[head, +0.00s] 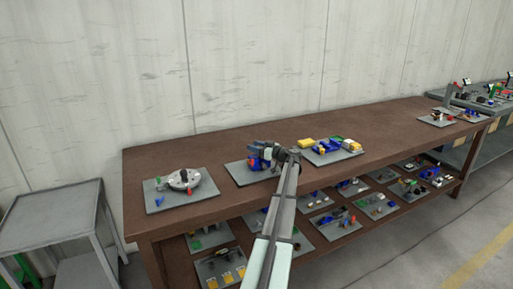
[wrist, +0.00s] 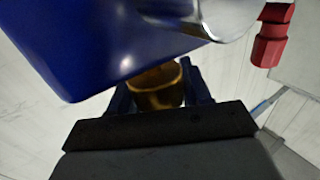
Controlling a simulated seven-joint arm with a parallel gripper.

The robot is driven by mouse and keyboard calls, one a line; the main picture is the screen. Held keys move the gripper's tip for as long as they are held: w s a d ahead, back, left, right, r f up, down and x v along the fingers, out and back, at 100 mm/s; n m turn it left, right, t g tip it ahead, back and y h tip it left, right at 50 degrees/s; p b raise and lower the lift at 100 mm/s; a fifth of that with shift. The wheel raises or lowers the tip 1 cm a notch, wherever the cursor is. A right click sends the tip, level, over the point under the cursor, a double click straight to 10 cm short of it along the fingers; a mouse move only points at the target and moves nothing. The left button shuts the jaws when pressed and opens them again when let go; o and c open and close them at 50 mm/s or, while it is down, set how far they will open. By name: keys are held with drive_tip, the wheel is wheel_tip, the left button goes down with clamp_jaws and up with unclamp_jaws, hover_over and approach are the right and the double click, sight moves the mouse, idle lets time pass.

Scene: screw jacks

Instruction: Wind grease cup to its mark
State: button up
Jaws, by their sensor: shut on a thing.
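A brass cup, which I take to be the grease cup (wrist: 156,88), sits between the fingers of my gripper (wrist: 157,92) in the wrist view. The gripper is shut on it. The cup is under a large blue body (wrist: 85,40), whose edge hides its upper part. No mark on it can be made out. In the head view my gripper (head: 291,154) is at the right side of the blue and grey device (head: 262,155), and the cup is not discernible there. The device stands on a grey board (head: 237,173) on the brown bench (head: 220,207).
In the wrist view a shiny metal part (wrist: 195,15) and a red fitting (wrist: 271,35) are close above the gripper. On the bench, a board with a round metal device (head: 183,179) stands left, and one with yellow and blue parts (head: 331,147) right. The bench front is clear.

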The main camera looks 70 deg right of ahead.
drive_tip(key=n+y, duration=0.2)
drive_tip(key=y, duration=0.1)
drive_tip(key=n+y, duration=0.2)
drive_tip(key=y, duration=0.1)
drive_tip(key=shift+a+y, duration=0.15)
drive_tip(key=shift+y, duration=0.25)
drive_tip(key=shift+a+f+n+g+y, duration=0.1)
drive_tip(key=shift+a+n+g+y, duration=0.1)
drive_tip(key=shift+n+y, duration=0.6)
drive_tip(key=shift+a+r+n+g+y, duration=0.15)
drive_tip(key=shift+n+y, duration=0.4)
drive_tip(key=shift+y, duration=0.45)
drive_tip(key=shift+a+f+n+g+y, duration=0.2)
drive_tip(key=shift+n+y, duration=0.45)
drive_tip(key=shift+y, duration=0.25)
drive_tip(key=shift+a, duration=0.1)
drive_tip(key=o, duration=1)
drive_tip(key=v, duration=1.2)
